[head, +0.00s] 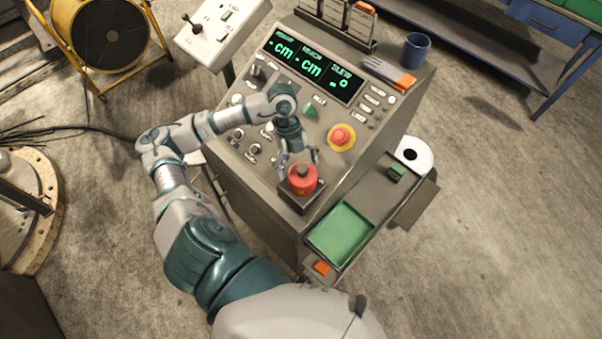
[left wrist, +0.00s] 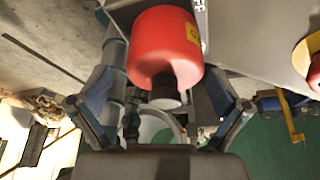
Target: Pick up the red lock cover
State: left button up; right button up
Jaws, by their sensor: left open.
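The red lock cover (head: 302,182) is a short red cylinder with a dark knob on top. It sits on a dark square base at the near corner of the grey control console (head: 270,190). In the left wrist view the red lock cover (left wrist: 165,45) fills the upper middle, with a yellow label on its side. My left gripper (head: 299,160) is open at the cover. In the left wrist view its two blue-padded fingers (left wrist: 158,92) stand apart on either side of the cover's knob end, with gaps visible. My right gripper does not show.
A red emergency button (head: 341,137) on a yellow ring is just behind the cover. A side shelf holds a green tray (head: 340,234) and a white roll (head: 412,154). A blue mug (head: 416,49) and a glove (head: 388,75) lie at the console's back right.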

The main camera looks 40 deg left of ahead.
aim_at(303, 181)
pick_arm(q)
jog(key=x, duration=0.2)
jog(key=d+x, duration=0.1)
jog(key=x, duration=0.2)
jog(key=shift+w+d+p, duration=0.15)
jog(key=shift+p, duration=0.2)
jog(key=shift+a, duration=0.3)
jog(key=c, duration=1.1)
